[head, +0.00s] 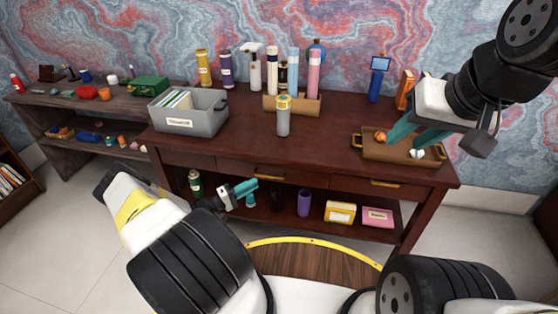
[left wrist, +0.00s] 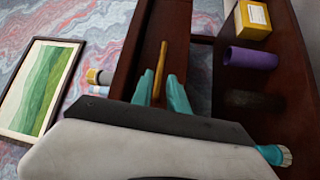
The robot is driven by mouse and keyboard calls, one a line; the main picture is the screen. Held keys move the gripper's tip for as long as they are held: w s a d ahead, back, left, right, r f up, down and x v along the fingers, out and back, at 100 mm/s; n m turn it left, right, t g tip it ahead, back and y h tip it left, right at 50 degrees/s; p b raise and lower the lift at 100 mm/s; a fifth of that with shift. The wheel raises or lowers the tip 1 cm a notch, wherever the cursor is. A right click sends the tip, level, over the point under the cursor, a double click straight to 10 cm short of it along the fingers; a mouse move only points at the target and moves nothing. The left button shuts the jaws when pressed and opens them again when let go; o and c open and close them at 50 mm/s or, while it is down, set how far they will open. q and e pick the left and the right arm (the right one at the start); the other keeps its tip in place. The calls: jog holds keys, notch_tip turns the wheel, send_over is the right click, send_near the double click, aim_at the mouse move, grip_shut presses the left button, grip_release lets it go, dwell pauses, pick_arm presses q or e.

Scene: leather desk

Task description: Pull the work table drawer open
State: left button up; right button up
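The dark red-brown work table (head: 335,135) has drawers along its front. The middle drawer (head: 238,168) looks shut, with a brass bar handle (head: 270,174); a drawer to its right has a similar handle (head: 385,183). My left gripper (head: 249,187) is in front of the table, just left of and below the middle handle. In the left wrist view its teal fingers (left wrist: 161,88) are apart, and the handle (left wrist: 160,68) lies in line with the gap between their tips, with no clear contact. My right gripper (head: 400,142) is open over the wooden tray at the table's right end.
The tray (head: 373,152) holds small items. A grey bin (head: 205,118), bottles and a wooden holder (head: 291,108) stand on top. A purple cup (head: 304,203), a yellow box (head: 340,212) and a pink box (head: 377,216) sit on the lower shelf. A side table (head: 60,118) is at left.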

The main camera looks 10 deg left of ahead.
aim_at(268, 176)
pick_arm(q)
jog(key=x, duration=0.7)
jog(key=shift+w+d, duration=0.25)
jog(key=shift+c, duration=0.2)
grip_shut()
jog(key=shift+s, duration=0.1)
dwell(0.9)
